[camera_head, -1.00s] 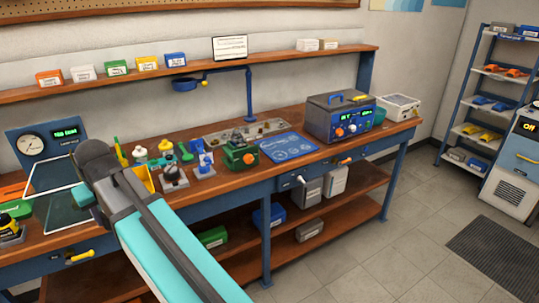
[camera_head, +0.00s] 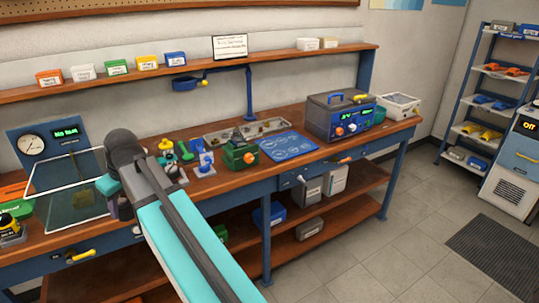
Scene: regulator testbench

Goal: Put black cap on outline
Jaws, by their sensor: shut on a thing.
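A blue mat (camera_head: 288,147) with pale outlines drawn on it lies flat on the bench, left of the grey and blue powered unit. I cannot pick out a black cap for certain. My arm crosses the lower left of the view, and its wrist end is over the left part of the bench. My gripper is hidden behind my own arm, so its fingers and anything between them do not show. No cap is seen on the mat.
A green fixture with a dark top (camera_head: 239,153) stands left of the mat. Small blue-and-white parts (camera_head: 204,162) stand beside it. A long tray (camera_head: 247,132) lies behind. The powered unit (camera_head: 339,116) stands right of the mat. A glass panel (camera_head: 65,172) is at left.

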